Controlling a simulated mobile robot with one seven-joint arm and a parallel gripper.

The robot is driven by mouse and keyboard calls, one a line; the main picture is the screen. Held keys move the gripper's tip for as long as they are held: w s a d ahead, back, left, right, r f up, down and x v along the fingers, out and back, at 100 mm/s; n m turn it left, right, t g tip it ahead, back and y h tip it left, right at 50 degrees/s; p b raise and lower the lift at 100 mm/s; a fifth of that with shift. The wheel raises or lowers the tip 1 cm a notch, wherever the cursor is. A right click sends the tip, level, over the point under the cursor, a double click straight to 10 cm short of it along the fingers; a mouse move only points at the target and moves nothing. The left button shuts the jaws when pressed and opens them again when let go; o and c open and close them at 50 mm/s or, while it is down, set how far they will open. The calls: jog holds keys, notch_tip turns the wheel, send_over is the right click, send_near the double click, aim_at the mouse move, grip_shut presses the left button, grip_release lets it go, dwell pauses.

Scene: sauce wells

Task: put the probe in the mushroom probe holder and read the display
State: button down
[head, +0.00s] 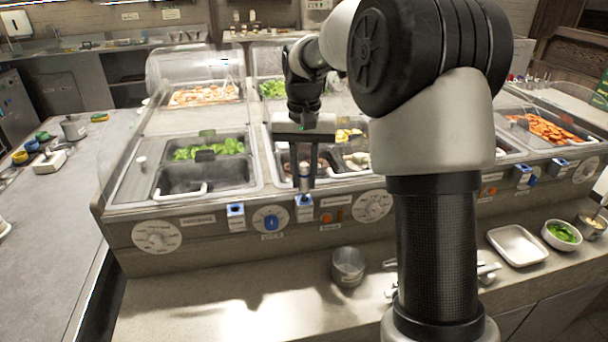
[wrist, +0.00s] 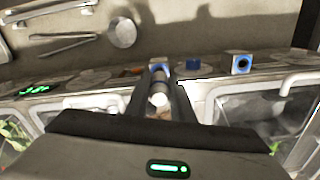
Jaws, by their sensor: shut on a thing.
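My gripper (head: 304,183) is shut on the probe (wrist: 159,92), a slim pale cylinder between the fingers, which also shows in the wrist view (wrist: 160,112). The probe's lower end is right at a blue-topped holder (head: 304,210) on the counter front; I cannot tell whether it is inside or just above. That holder shows beyond the fingertips in the wrist view (wrist: 160,67). Another blue-ringed holder (head: 236,214) stands to the left. Labels are too small to read, so I cannot tell which holder is for mushrooms. A display with green digits (wrist: 37,89) is too blurred to read.
Food wells sit behind the panel, one with green leaves (head: 210,148). A blue knob (head: 270,219) and dial (head: 157,236) are on the panel. A metal cup (head: 348,266) stands on the front ledge; the ledge's left part is clear. Clear guards flank the wells.

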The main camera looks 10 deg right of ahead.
aim_at(304, 166)
jog(key=shift+f+b, duration=0.6)
jog(key=shift+f, duration=0.55)
jog(key=shift+r, duration=0.15)
dwell(2.6)
jog(key=shift+r+p, duration=3.35)
jog(key=shift+r, duration=0.3)
